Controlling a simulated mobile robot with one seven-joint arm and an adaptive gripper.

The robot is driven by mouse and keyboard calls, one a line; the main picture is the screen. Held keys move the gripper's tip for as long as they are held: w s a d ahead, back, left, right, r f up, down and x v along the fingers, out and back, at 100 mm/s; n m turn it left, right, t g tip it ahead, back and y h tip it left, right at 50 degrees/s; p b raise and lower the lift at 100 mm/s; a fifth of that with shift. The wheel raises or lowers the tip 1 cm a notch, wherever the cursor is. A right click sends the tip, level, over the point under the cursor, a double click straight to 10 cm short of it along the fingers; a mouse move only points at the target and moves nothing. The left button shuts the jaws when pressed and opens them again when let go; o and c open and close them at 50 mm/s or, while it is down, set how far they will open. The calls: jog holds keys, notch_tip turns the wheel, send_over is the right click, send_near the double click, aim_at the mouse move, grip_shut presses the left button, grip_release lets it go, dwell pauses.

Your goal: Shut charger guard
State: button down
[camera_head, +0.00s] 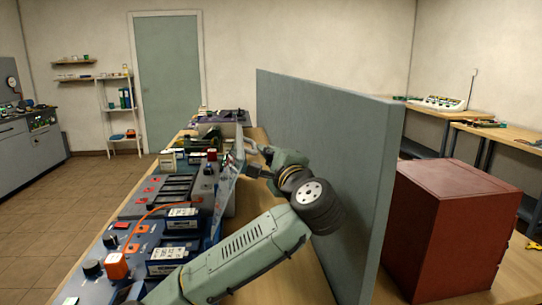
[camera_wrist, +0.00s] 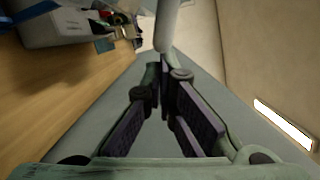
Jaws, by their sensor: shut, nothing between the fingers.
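The charger guard appears to be the clear, pale-edged panel (camera_head: 226,178) standing tilted up along the right side of the blue charger bench (camera_head: 128,233) in the head view. My gripper (camera_head: 251,157) is at the panel's upper right side, between it and the grey partition. In the wrist view my gripper (camera_wrist: 161,82) has its fingers drawn together and empty. A pale rounded bar (camera_wrist: 167,28) lies just past the fingertips; I cannot tell whether they touch it. My arm hides part of the near bench.
A tall grey partition (camera_head: 320,150) stands close to the right of my arm. A red cabinet (camera_head: 440,230) is beyond it. An orange cable (camera_head: 160,212) and battery packs (camera_head: 182,217) lie on the bench. The floor (camera_head: 90,185) at left is clear.

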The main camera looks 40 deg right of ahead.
aim_at(233, 162)
jog(key=shift+n, duration=0.8)
jog(key=w+a+r, duration=0.1)
jog(key=a, duration=0.1)
jog(key=w+a+r, duration=0.3)
jog(key=a, duration=0.2)
jog(key=shift+w+r, duration=0.2)
jog(key=shift+r, duration=0.1)
jog(key=w+a+f+n+g, duration=0.25)
jog(key=w+a+n, duration=0.4)
jog(key=a, duration=0.65)
jog(key=w+a+f+n+g+b, duration=0.1)
jog(key=w+a+f+n, duration=0.4)
jog(key=f, duration=0.4)
jog(key=shift+w+a+n+h, duration=0.15)
jog(key=shift+a+n+h, duration=0.3)
jog(key=shift+a, duration=0.2)
